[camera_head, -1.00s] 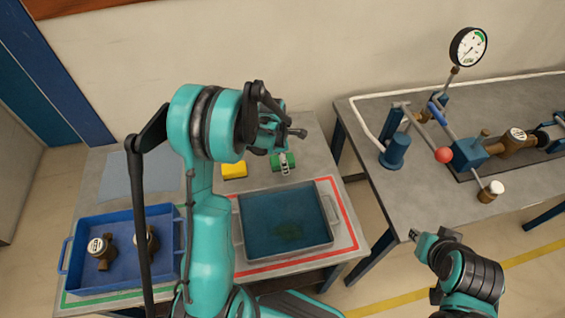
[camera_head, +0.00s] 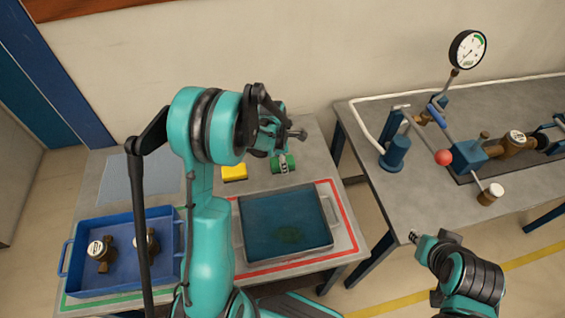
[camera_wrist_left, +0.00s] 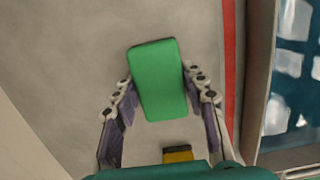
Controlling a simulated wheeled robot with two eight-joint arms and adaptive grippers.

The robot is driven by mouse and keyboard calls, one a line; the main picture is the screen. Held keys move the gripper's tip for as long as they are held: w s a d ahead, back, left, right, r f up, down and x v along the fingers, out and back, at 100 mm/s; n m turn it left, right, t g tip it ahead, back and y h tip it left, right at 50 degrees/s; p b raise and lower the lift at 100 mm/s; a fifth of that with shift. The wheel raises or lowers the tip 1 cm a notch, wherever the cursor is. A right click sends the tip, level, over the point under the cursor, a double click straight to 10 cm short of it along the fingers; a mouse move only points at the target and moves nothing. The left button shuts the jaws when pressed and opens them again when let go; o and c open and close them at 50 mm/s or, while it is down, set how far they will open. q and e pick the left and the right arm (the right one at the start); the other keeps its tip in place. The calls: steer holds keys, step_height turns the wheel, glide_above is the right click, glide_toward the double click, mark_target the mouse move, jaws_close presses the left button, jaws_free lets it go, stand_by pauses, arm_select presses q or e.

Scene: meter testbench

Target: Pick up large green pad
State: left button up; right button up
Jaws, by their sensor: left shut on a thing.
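The large green pad (camera_head: 278,166) is near the back of the left table, partly covered by my left gripper (camera_head: 284,160). In the left wrist view the green pad (camera_wrist_left: 158,80) lies between the two fingers, slightly tilted in the picture. My left gripper (camera_wrist_left: 161,92) is shut on it, with a finger along each long side. I cannot tell whether the pad is clear of the table. My right gripper (camera_head: 415,238) is at the lower right, away from the pad; its jaws are too small to read.
A yellow pad (camera_head: 234,173) lies just left of the green pad. A tray of dark blue liquid (camera_head: 285,225) stands in front, inside a red outline. A blue bin (camera_head: 80,270) with brass meters is at left. The test bench (camera_head: 425,200) stands at right.

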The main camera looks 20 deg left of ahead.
arm_select(q)
steer(key=shift+r, duration=0.55)
step_height(320, 180, up, 3)
steer(key=shift+r+p, duration=0.15)
steer(key=shift+p, duration=0.7)
steer(key=d+r+p, duration=0.1)
steer(key=d+r, duration=0.2)
steer(key=d, duration=0.2)
steer(key=w+d+r+p, duration=0.1)
steer(key=d+r, duration=0.3)
steer(key=d, duration=0.2)
steer(key=shift+d+p, duration=0.3)
steer(key=shift+p, duration=0.05)
steer(key=shift+w, duration=0.1)
steer(key=o, duration=0.6)
steer(key=c, duration=0.4)
steer(key=shift+o, duration=0.2)
